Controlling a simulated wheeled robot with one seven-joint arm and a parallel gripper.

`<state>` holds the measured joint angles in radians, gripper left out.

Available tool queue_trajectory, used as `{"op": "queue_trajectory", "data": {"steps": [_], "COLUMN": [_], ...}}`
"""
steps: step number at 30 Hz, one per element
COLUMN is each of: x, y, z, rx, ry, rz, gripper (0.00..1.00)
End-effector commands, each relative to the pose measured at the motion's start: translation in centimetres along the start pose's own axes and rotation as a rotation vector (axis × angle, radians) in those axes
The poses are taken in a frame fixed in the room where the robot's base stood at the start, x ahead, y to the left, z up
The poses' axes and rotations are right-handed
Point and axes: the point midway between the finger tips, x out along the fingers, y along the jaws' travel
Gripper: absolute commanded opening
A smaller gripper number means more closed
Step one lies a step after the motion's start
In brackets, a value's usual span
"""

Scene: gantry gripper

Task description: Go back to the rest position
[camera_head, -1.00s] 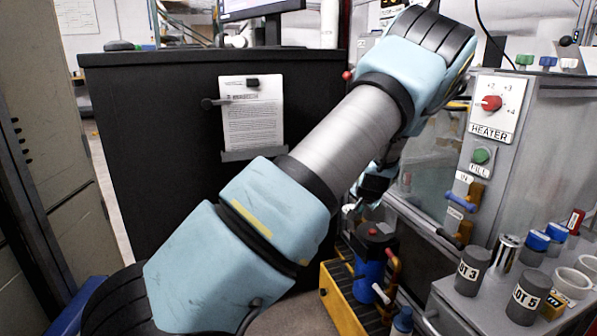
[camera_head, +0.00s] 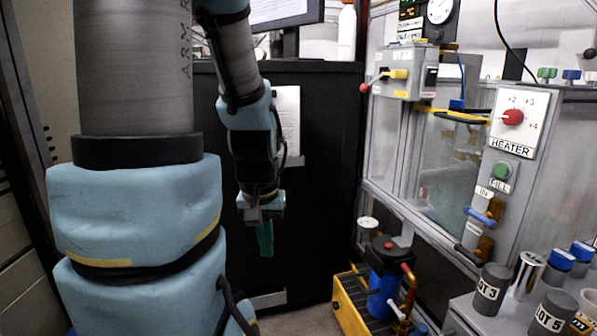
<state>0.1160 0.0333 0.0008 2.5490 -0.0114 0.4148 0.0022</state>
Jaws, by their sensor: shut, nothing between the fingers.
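My arm fills the left side of the head view, upright and folded, in light blue and grey. My gripper (camera_head: 264,240) hangs pointing down in front of the black cabinet (camera_head: 325,130). Its greenish fingers are small in the picture and appear together, with nothing held. The gripper is apart from the equipment on the right, with a clear gap to the blue pump unit (camera_head: 383,283).
A heater panel (camera_head: 518,123) with a red knob and green button stands at the right. Below it, several lot containers, one marked LOT 3 (camera_head: 488,290), stand on a grey bench. A yellow base (camera_head: 350,300) carries the pump. The floor between cabinet and pump is narrow.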

Motion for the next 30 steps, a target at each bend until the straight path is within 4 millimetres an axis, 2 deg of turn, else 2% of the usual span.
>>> {"op": "queue_trajectory", "data": {"steps": [1, 3, 11, 19, 24, 30], "x": [-0.8, -2.6, -7.6, -13.8, -15.8, -16.3], "y": [-0.5, -0.3, -0.2, -0.2, -0.1, -0.1], "z": [1.0, 0.4, -0.5, -1.4, -1.7, -1.8], "rx": [-0.016, -0.009, -0.008, -0.008, -0.007, -0.007], "ry": [-0.007, -0.007, -0.006, -0.006, -0.006, -0.006], "rz": [-0.006, -0.004, -0.004, -0.003, -0.003, -0.003], "gripper": [0.00, 0.00, 0.00, 0.00, 0.00, 0.00]}}
